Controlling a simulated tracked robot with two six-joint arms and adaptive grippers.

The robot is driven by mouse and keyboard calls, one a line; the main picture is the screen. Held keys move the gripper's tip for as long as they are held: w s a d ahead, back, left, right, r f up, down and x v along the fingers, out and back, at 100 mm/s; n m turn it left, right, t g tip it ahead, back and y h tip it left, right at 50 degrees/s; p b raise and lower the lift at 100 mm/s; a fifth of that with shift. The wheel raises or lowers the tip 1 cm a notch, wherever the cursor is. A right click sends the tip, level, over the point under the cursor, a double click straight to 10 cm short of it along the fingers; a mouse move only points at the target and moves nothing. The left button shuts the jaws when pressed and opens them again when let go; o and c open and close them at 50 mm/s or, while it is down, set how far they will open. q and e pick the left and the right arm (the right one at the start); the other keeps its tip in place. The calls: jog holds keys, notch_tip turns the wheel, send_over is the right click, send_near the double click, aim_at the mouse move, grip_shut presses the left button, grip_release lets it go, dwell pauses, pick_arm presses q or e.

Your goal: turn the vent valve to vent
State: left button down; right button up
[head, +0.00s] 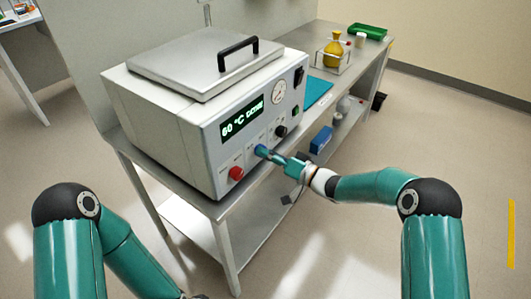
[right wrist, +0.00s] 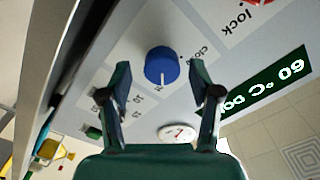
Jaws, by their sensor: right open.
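The blue round knob (head: 261,150), which looks like the vent valve, is on the front panel of a grey bench-top unit (head: 165,120). In the right wrist view the knob (right wrist: 162,66) shows a white pointer line at its lower edge, and a partly hidden label beginning "clo" beside it. My right gripper (head: 268,154) is at the panel, fingers open. In the right wrist view its fingertips (right wrist: 160,72) lie on either side of the knob with gaps; contact is not visible. My left gripper is out of view.
A red knob (head: 236,173) by the "lock" label is left of the blue one, a black knob (head: 281,131) right of it. A lit display (head: 242,120) reads 60 °C. The steel bench (head: 232,205) also holds a yellow flask (head: 333,54) and green tray (head: 367,32).

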jog(key=v, duration=1)
jog(key=shift+s+d, duration=0.2)
jog(key=shift+d, duration=0.1)
